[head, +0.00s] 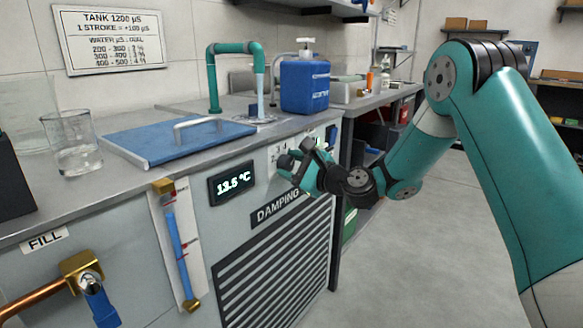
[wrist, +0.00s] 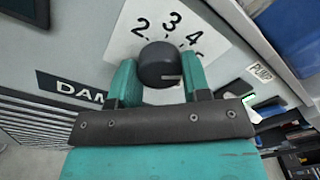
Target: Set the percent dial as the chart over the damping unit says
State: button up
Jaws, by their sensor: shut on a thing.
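The damping unit is the grey cabinet with a vent grille (head: 275,265) and a partly covered "DAMPING" label (head: 277,207). The chart (head: 112,38) hangs on the wall above it, headed "TANK 1200 µS", with water ranges 200-300, 300-400 and 400-500 beside blurred dial values. The dial is a black round knob (wrist: 161,64) on a white numbered plate (wrist: 128,45) in the wrist view; 2, 3 and 4 are readable and other marks are hidden. A pale line shows on the knob's lower right. My gripper (wrist: 159,80) is shut on the knob, one finger each side.
A display (head: 233,183) reads 13.5 °C. A blue lid (head: 178,140), glass beaker (head: 73,143), teal tap (head: 235,60) and blue canister (head: 305,82) are on the counter. A blue-filled sight tube (head: 180,250) and fill valve (head: 90,285) are on the front. Floor at right is clear.

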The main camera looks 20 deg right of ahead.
jog(key=n+b, duration=0.2)
jog(key=n, duration=0.2)
jog(key=shift+f+n, duration=0.1)
jog(key=shift+n, duration=0.2)
jog(key=shift+n+b, duration=0.85)
jog(key=shift+n, duration=0.25)
jog(key=o, duration=0.9)
jog(key=shift+s+d, duration=0.1)
jog(key=b+v, duration=0.5)
jog(key=v, duration=1.2)
jog(key=shift+d+b, duration=0.2)
jog(key=shift+b, duration=0.1)
